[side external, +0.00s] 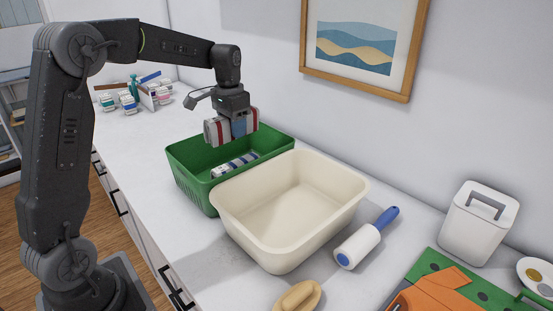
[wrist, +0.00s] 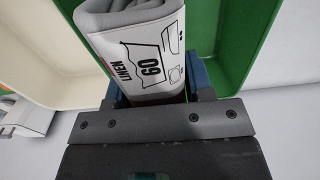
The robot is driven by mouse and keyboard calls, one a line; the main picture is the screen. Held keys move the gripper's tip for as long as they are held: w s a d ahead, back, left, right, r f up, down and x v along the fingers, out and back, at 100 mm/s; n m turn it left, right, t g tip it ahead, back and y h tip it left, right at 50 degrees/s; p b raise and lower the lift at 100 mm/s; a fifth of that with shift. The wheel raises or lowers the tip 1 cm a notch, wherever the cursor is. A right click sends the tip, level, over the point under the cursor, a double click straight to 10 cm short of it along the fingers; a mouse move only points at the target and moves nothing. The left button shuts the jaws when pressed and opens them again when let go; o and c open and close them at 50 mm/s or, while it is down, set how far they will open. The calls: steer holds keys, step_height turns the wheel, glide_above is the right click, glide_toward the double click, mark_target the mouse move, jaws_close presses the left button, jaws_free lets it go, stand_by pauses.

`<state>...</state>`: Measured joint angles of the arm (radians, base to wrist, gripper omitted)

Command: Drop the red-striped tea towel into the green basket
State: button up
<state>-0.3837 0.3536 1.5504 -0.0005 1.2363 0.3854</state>
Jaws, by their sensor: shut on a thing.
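My gripper (side external: 238,122) is shut on the red-striped tea towel (side external: 219,132), a rolled or folded white bundle with red and grey stripes. It holds the towel above the green basket (side external: 188,172), near its back rim. In the wrist view the towel (wrist: 140,50) shows a printed label reading "LINEN 60" between the fingers (wrist: 158,90). The green basket (wrist: 225,40) shows behind it in that view. Another towel with dark blue and white stripes (side external: 234,164) lies inside the basket.
An empty cream basin (side external: 292,200) stands right beside the green basket. Small boxes (side external: 150,95) stand at the back left. A framed picture hangs on the wall.

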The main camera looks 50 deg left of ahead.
steer(key=shift+f, duration=2.55)
steer(key=o, duration=0.8)
steer(key=shift+r, duration=0.1)
step_height(320, 180, up, 13)
steer(key=shift+f, duration=0.1)
steer(key=shift+r, duration=0.45)
steer(key=shift+s+d, duration=0.1)
steer(key=shift+d, duration=0.05)
